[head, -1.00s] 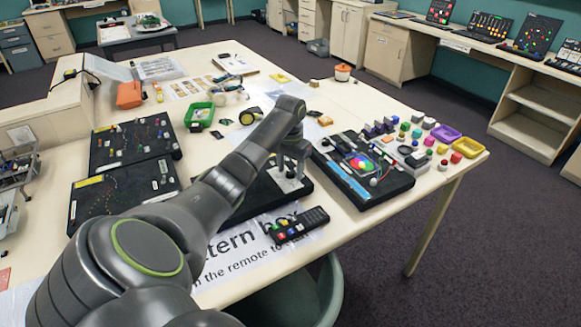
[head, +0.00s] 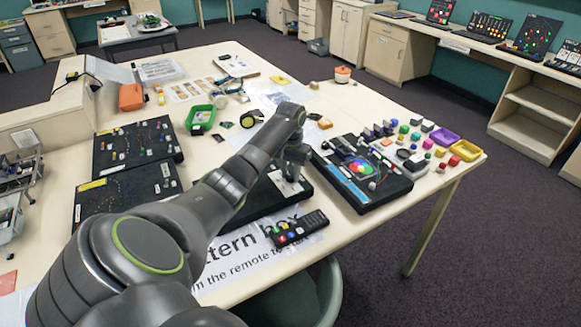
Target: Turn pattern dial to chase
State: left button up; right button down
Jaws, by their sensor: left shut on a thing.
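My left gripper (head: 290,173) reaches down onto the black box (head: 247,200) behind the "Pattern box" sign. It is shut on a small part on top of that box, which I take to be the pattern dial. The fingers and arm hide the dial, so its pointer and setting cannot be read. Part of a light label shows by the fingertips. My right gripper is not in view.
A remote (head: 299,228) lies on the sign (head: 245,258) at the front edge. A black box with a colour wheel (head: 366,194) stands close to the right. Two black boards (head: 137,148) (head: 125,192) lie left, and a green tray (head: 200,119) behind.

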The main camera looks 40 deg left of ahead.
pick_arm(q)
jog(key=n+p, duration=0.4)
jog(key=p, duration=0.1)
jog(key=n+p, duration=0.2)
jog(key=shift+r+p, duration=0.3)
jog(key=n+p, duration=0.2)
jog(key=shift+n, duration=0.4)
jog(key=n+p, duration=0.1)
jog(key=n, duration=0.2)
jog(key=shift+w+f+n+p, duration=0.1)
jog(key=shift+f+n+p, duration=0.1)
jog(key=shift+n+p, duration=0.15)
jog(key=n, duration=0.3)
jog(key=shift+f, duration=0.1)
jog(key=shift+n, duration=0.35)
jog(key=o, duration=1)
